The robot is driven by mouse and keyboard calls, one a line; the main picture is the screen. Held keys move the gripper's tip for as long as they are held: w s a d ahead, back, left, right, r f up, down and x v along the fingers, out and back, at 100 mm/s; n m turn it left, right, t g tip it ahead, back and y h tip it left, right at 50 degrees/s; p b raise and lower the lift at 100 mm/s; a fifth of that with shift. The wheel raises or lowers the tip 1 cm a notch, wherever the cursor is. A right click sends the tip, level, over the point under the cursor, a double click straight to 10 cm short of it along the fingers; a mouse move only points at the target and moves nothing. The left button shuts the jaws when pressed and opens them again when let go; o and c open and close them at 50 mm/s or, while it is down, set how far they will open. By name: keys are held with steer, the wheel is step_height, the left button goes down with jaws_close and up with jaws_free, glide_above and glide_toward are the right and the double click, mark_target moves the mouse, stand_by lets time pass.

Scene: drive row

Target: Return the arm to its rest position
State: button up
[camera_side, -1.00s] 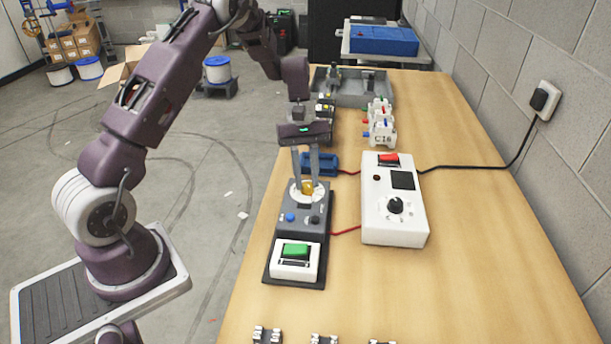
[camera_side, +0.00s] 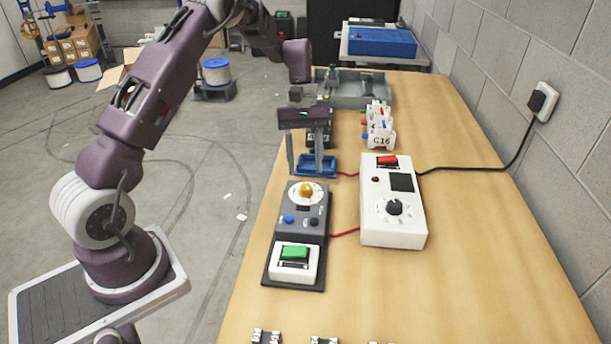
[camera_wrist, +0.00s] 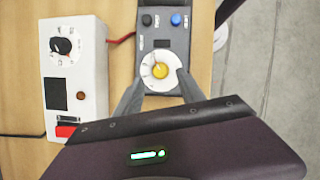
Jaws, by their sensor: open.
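My gripper (camera_side: 305,168) is open and empty. In the side view it hangs above the far end of the dark control box (camera_side: 299,250), apart from it. The box carries a white dial with a yellow knob (camera_side: 306,189), a blue button, a black button and a green rocker switch (camera_side: 295,252) on a white base. In the wrist view my fingertips (camera_wrist: 155,85) show on either side of the yellow knob (camera_wrist: 160,71), with nothing between them held.
A white power box (camera_side: 393,215) with a red switch stands to the right, its black cable running to the wall socket (camera_side: 541,101). A blue block (camera_side: 316,168) lies behind the fingers. White C16 breakers (camera_side: 380,130) and a grey tray (camera_side: 352,90) stand farther back. The right side of the table is clear.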

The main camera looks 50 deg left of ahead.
steer(key=shift+v, duration=1.55)
steer(key=shift+r, duration=0.1)
steer(key=s+d+r+m+t+y, duration=0.1)
steer(key=s+d+r+m+t, duration=0.15)
steer(key=s+d+r, duration=0.35)
steer(key=s+d+r+m+t+y, duration=0.1)
steer(key=s+d+r+m, duration=0.2)
steer(key=r, duration=0.5)
steer(key=s+d+m+t+y, duration=0.1)
steer(key=s+m+t, duration=0.1)
steer(key=s, duration=0.6)
steer(key=s+d+r+m+t, duration=0.1)
steer(key=s+m, duration=0.3)
steer(key=s, duration=0.5)
steer(key=shift+s+d+t+y, duration=0.3)
steer(key=shift+d+t+y, duration=0.1)
steer(key=shift+d+t, duration=0.2)
